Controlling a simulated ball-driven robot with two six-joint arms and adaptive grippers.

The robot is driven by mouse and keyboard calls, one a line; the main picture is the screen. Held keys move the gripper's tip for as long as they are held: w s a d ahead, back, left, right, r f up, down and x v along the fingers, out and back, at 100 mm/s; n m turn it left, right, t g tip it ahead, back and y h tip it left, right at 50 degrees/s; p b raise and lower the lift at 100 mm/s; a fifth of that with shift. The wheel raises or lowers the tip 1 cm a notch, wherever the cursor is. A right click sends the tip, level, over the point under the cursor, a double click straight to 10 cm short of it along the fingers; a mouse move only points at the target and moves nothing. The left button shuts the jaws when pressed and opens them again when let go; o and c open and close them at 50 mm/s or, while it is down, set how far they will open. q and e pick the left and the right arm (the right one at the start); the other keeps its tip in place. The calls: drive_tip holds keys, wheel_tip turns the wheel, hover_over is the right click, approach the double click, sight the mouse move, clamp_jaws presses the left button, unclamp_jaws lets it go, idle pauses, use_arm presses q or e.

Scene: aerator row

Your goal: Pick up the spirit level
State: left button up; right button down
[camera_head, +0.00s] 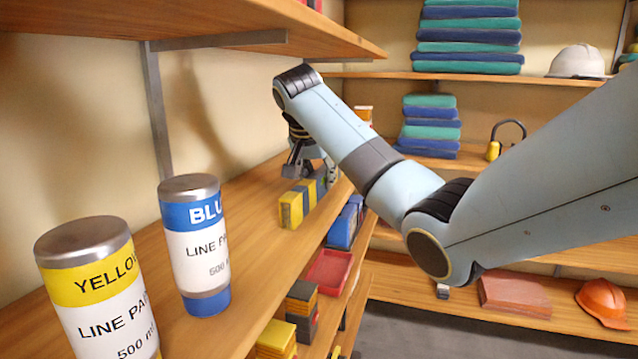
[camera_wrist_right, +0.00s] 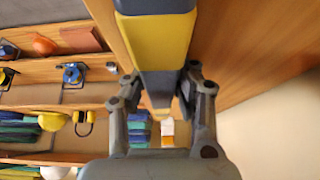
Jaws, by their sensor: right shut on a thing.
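The spirit level (camera_head: 291,210) is a yellow and dark grey bar at the wooden shelf on the left in the head view. Its yellow end faces me. My right gripper (camera_head: 310,172) comes down on it from above and is shut on it. In the right wrist view the level (camera_wrist_right: 160,52) runs up out of the picture between the two fingers of my right gripper (camera_wrist_right: 160,88). The fingers hide part of its sides. I cannot tell whether it touches the shelf. My left gripper is not in view.
A yellow-labelled can (camera_head: 95,290) and a blue-labelled can (camera_head: 194,245) stand on the same shelf, nearer me. An upper shelf board (camera_head: 200,18) overhangs at the left. A red tray (camera_head: 328,271) sits lower. Folded cloths (camera_head: 430,124) and a white helmet (camera_head: 577,61) are on the back shelves.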

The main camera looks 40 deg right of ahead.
sight(323, 171)
drive_tip(key=shift+r, duration=0.1)
drive_tip(key=shift+w+r+b, duration=0.1)
drive_tip(key=shift+r+b, duration=0.45)
drive_tip(key=shift+r, duration=0.15)
drive_tip(key=shift+s+d+r+b, duration=0.15)
drive_tip(key=shift+s+r+b, duration=0.1)
drive_tip(key=shift+r+b, duration=0.15)
drive_tip(key=shift+s+d+r+b, duration=0.15)
drive_tip(key=shift+s+r+b, duration=0.1)
drive_tip(key=shift+r, duration=0.2)
use_arm(q)
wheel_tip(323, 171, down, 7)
drive_tip(key=b, duration=0.5)
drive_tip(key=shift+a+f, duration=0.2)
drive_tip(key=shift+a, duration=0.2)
use_arm(e)
drive_tip(key=s+d, duration=0.4)
drive_tip(key=s, duration=0.3)
drive_tip(key=s+d, duration=0.3)
drive_tip(key=s, duration=0.5)
drive_tip(key=shift+d, duration=0.35)
